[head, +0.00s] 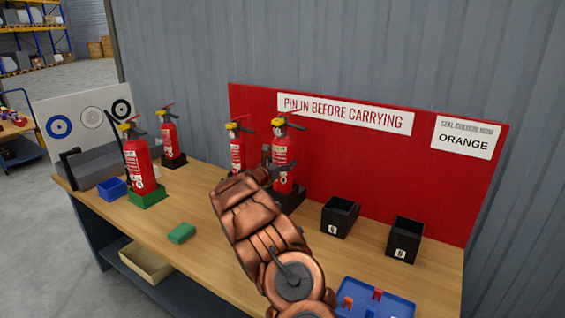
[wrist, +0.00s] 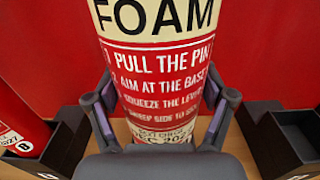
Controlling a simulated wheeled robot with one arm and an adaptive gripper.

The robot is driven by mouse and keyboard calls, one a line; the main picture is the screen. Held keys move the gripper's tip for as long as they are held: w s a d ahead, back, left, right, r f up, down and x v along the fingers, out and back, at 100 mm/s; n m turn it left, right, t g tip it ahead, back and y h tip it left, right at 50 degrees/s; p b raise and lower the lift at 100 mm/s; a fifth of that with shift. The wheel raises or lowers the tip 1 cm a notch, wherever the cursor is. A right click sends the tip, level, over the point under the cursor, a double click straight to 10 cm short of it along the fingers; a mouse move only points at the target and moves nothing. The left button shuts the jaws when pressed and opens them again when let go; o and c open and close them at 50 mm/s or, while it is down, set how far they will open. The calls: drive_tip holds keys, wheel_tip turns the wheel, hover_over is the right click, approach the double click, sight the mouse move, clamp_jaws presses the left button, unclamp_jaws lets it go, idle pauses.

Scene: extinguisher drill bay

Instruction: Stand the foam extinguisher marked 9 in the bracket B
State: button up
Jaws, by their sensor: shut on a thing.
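My gripper (head: 270,168) is shut on a red extinguisher (head: 283,150) labelled FOAM, which also shows between the fingers in the wrist view (wrist: 160,75). It is upright, with a yellow part and black lever on top. No number on it is readable. Its base is hidden by my gripper, and I cannot tell whether it stands in the black bracket (head: 293,196) there or is held above it.
An extinguisher (head: 237,148) stands close left; the wrist view shows one marked 8 (wrist: 18,135). Further left are an extinguisher on a green base (head: 149,196) and one in a black bracket (head: 174,161). A green block (head: 181,233) and blue tray (head: 385,301) lie in front.

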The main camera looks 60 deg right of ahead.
drive_tip(key=shift+f+b, duration=1.05)
drive_tip(key=shift+b, duration=0.05)
idle(1.0)
idle(0.4)
drive_tip(key=o, duration=1.5)
drive_tip(key=shift+c, duration=0.2)
drive_tip(key=shift+o, duration=1.1)
drive_tip(key=shift+f, duration=0.25)
drive_tip(key=a, duration=1.2)
drive_tip(key=shift+s, duration=0.3)
drive_tip(key=shift+r, duration=0.1)
drive_tip(key=shift+r, duration=0.1)
